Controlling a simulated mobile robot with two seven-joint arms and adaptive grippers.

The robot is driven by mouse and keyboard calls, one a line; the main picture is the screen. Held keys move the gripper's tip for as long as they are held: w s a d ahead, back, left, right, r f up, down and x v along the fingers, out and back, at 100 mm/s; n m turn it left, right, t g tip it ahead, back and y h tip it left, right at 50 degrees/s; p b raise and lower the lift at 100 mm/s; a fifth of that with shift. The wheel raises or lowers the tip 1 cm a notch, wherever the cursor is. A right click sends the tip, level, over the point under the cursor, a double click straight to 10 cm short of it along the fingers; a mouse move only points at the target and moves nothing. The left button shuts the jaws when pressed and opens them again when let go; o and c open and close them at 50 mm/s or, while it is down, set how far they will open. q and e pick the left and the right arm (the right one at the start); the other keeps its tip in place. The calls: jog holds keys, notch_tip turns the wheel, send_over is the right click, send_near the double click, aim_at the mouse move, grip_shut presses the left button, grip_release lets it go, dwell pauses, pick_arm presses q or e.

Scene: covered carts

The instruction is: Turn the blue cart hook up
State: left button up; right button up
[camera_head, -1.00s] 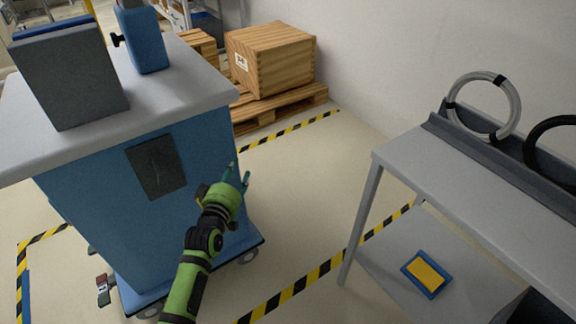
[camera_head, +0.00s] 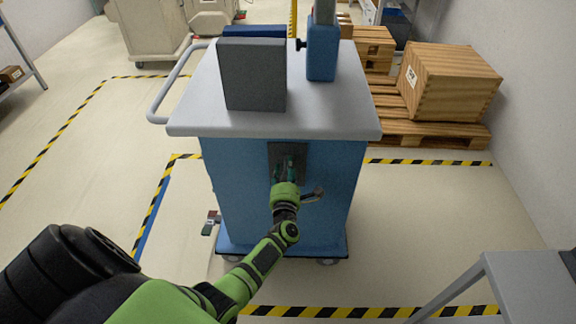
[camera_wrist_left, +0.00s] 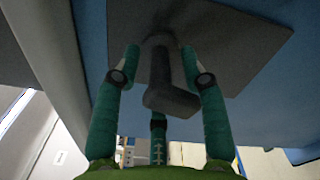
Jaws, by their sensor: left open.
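The blue cart (camera_head: 227,190) stands ahead with a grey top (camera_head: 215,110) and a dark plate (camera_head: 272,156) on its near side. The dark grey cart hook (camera_wrist_left: 170,95) sticks out from this plate in the left wrist view; in the head view my gripper hides it. My left gripper (camera_head: 289,167) is in front of the plate. Its fingers (camera_wrist_left: 160,88) are open, one on each side of the hook, with a third finger below. I cannot tell whether any finger touches it. My right gripper is not in view.
A grey panel (camera_head: 252,75) and a blue post (camera_head: 323,50) stand on the cart top. A wooden crate (camera_head: 446,82) on a pallet is behind right. A grey table (camera_head: 535,290) is at the near right. Striped tape marks the floor.

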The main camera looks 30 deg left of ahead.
pick_arm(q)
jog(key=shift+x, duration=0.85)
grip_shut()
